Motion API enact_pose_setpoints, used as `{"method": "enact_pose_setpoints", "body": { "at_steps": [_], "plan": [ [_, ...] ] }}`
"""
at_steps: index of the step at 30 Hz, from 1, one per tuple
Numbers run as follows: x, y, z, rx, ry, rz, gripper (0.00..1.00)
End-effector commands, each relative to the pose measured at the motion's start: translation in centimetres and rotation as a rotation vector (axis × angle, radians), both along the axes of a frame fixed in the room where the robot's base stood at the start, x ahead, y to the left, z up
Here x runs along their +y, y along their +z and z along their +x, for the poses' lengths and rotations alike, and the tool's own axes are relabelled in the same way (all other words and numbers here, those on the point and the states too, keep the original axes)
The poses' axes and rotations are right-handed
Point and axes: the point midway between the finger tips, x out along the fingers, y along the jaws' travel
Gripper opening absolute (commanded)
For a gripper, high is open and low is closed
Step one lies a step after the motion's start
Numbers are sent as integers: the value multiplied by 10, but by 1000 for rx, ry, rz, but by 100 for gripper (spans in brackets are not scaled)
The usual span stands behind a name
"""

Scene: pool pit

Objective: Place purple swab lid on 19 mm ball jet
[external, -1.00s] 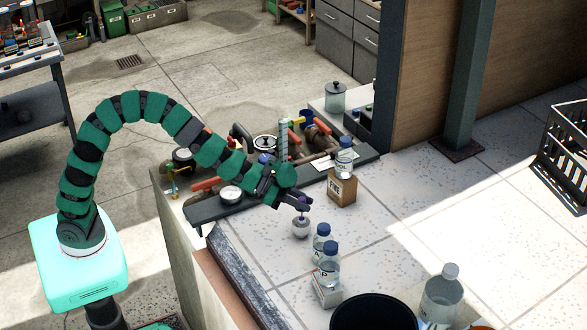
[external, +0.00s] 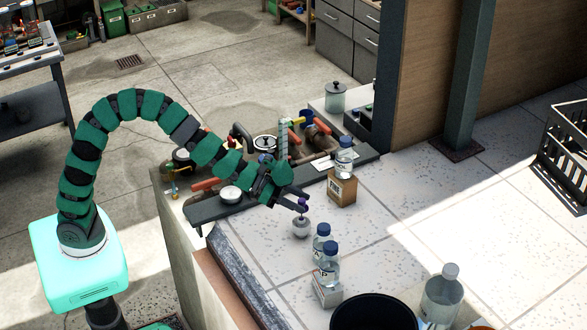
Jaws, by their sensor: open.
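The small purple swab lid (external: 302,203) is just at the tips of my gripper (external: 297,200). It stands above the grey, round ball jet (external: 301,229), which rests on the speckled tile deck. The lid appears to be in line with the top of the jet, but whether it touches or is fully seated is too small to tell. My gripper is open, reaching in from the upper left, with its fingers beside and slightly left of the lid.
Two blue-capped bottles (external: 328,265) stand close to the right and front of the jet. Another bottle (external: 344,157) stands on a cardboard box (external: 342,190) behind right. A black bucket (external: 374,313) is at the front. Clear tile lies to the right.

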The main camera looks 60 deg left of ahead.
Motion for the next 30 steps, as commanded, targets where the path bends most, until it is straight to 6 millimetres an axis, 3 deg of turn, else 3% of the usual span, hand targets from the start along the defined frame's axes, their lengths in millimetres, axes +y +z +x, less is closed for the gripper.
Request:
{"method": "enact_pose_setpoints", "body": {
  "at_steps": [18, 30],
  "plan": [
    [57, 34, -55, -4, 3, -3, 42],
    [70, 41, -69, -1, 2, 0, 42]
  ]
}}
